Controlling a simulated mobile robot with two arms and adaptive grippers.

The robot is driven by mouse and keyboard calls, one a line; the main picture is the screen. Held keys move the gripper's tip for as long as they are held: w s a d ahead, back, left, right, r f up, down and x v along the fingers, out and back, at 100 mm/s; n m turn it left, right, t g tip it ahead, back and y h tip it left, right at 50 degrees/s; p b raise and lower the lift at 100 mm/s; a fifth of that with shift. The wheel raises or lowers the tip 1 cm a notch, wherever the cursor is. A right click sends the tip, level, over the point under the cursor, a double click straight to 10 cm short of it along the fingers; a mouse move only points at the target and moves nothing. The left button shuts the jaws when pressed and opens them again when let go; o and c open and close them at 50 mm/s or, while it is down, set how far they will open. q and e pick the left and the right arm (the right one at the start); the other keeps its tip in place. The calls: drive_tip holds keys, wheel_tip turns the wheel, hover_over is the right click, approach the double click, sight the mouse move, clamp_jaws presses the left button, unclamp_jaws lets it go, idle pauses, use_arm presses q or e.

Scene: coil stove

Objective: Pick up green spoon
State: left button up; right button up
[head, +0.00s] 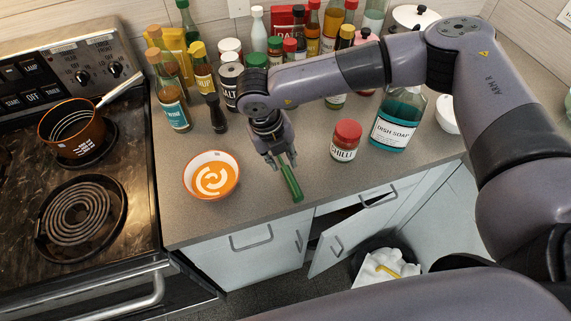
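The green spoon (291,184) is a narrow green shape near the front edge of the counter, slanting down to the right. Its upper end is hidden at my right gripper. My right gripper (282,166) points down over the counter, with its fingertips at the upper end of the spoon. I cannot tell whether the fingers are closed on it or only around it, nor whether the spoon touches the counter. My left gripper is not in view.
An orange soup bowl (211,196) stands left of the spoon. A chilli jar (345,140) and dish soap bottle (398,120) stand to the right. Several bottles crowd the back. The coil stove (82,215) with a pot (72,130) is left. A cabinet door (338,241) hangs open below.

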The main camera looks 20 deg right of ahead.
sight(287, 172)
drive_tip(key=f+p, duration=0.1)
drive_tip(key=f, duration=0.1)
drive_tip(key=d+f+p, duration=0.1)
drive_tip(key=f+p, duration=0.1)
drive_tip(key=f, duration=0.1)
drive_tip(key=shift+s+d+f, duration=0.1)
drive_tip(key=shift+s, duration=0.1)
drive_tip(key=shift+f, duration=0.25)
drive_tip(key=shift+c, duration=0.4)
clamp_jaws()
